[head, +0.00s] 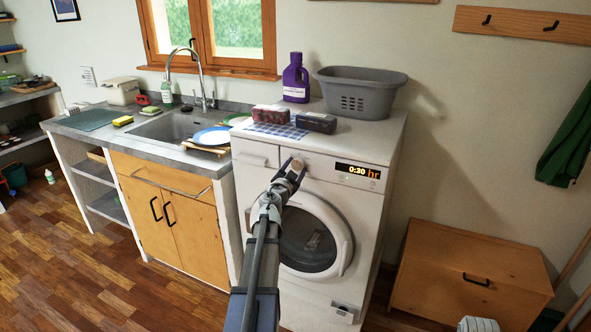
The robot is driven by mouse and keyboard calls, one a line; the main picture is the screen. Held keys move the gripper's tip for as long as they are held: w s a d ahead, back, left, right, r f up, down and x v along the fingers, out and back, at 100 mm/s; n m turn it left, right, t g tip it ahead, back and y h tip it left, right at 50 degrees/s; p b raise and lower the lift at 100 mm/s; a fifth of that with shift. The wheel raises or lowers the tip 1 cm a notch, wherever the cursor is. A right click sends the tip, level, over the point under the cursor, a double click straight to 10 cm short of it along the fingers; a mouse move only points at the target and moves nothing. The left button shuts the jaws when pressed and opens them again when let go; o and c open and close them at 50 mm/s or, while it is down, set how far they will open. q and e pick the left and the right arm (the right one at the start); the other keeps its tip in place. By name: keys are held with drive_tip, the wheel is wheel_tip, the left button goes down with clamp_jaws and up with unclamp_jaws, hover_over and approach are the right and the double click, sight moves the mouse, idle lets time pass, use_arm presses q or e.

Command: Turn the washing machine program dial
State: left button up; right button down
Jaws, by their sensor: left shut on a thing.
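The white washing machine (368,200) stands against the wall, right of the sink counter. Its program dial (298,162) sits on the front panel, left of the display (358,172), which reads 0:30 with orange letters beside it. My left gripper (294,168) reaches up from below and is shut on the dial, with its fingers covering part of it. The round door (346,240) is closed, and my left arm hides its left side.
On the machine stand a grey laundry basket (360,98), a purple bottle (295,80) and two small boxes on a checked cloth (277,131). A wooden chest (470,262) stands to the right. The sink counter (150,145) with plates is to the left. Open floor lies at lower left.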

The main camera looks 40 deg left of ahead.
use_arm(q)
drive_tip(key=m+b, duration=0.1)
drive_tip(key=m, duration=0.3)
drive_tip(key=shift+f+m+t, duration=0.15)
drive_tip(key=shift+m+t, duration=0.15)
drive_tip(key=shift+m+b, duration=0.4)
drive_tip(key=shift+m, duration=1.5)
drive_tip(key=o, duration=1.4)
drive_tip(key=shift+s, duration=0.1)
drive_tip(key=v, duration=0.7)
drive_tip(key=shift+s+f+b, duration=0.15)
drive_tip(key=shift+s+b, duration=0.15)
drive_tip(key=shift+b, duration=0.05)
drive_tip(key=shift+d, duration=0.1)
